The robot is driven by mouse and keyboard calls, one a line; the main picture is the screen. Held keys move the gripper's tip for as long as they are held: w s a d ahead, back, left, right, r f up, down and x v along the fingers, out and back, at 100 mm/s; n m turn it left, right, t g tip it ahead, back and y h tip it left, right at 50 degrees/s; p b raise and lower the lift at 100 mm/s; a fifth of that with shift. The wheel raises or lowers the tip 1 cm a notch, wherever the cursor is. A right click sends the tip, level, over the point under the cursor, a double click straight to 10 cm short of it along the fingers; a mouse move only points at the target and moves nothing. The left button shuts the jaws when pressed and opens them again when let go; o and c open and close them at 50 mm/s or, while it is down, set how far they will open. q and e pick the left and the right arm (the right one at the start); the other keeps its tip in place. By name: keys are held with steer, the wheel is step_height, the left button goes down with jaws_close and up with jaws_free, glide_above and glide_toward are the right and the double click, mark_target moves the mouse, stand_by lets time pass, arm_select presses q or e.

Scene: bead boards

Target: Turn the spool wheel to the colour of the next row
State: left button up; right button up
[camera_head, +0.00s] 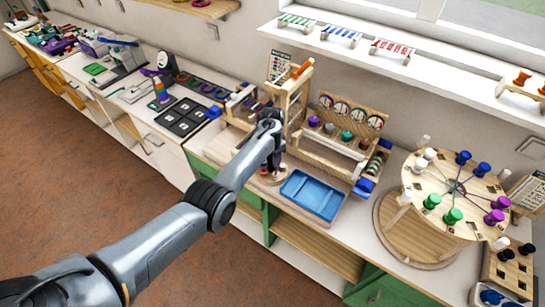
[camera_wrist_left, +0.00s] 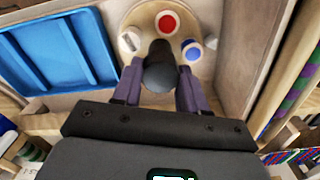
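A small round wooden wheel (camera_wrist_left: 205,15) lies under my left gripper (camera_wrist_left: 160,88). It bears a red disc (camera_wrist_left: 167,23), a blue disc (camera_wrist_left: 192,50) and pale pegs, with a dark round knob (camera_wrist_left: 160,72) in front. My left gripper's purple-grey fingers lie along both sides of this knob, with no clear gap. In the head view the left gripper (camera_head: 272,146) points down over the wheel (camera_head: 272,176), partly hiding it. A large wooden wheel (camera_head: 443,188) with white, blue, green, purple and black spools stands at the right, away from my gripper. My right gripper is not in view.
A blue tray (camera_head: 312,194) lies just right of the small wheel; it also shows in the wrist view (camera_wrist_left: 55,50). A wooden stand (camera_head: 345,125) with round dials is behind. A wooden upright frame (camera_head: 290,90) rises close to my gripper. The counter's front edge is near.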

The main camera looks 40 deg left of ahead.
arm_select(q)
steer(key=c, duration=0.4)
steer(key=shift+n, duration=0.4)
steer(key=shift+r+n+p, duration=0.1)
steer(key=shift+n+p, duration=0.45)
steer(key=shift+n, duration=0.35)
steer(key=n, duration=0.2)
steer(key=shift+n+p, duration=0.3)
steer(key=n, duration=0.4)
steer(key=shift+n, duration=0.3)
steer(key=n, duration=0.3)
steer(key=shift+n, duration=0.6)
steer(key=shift+a, duration=0.1)
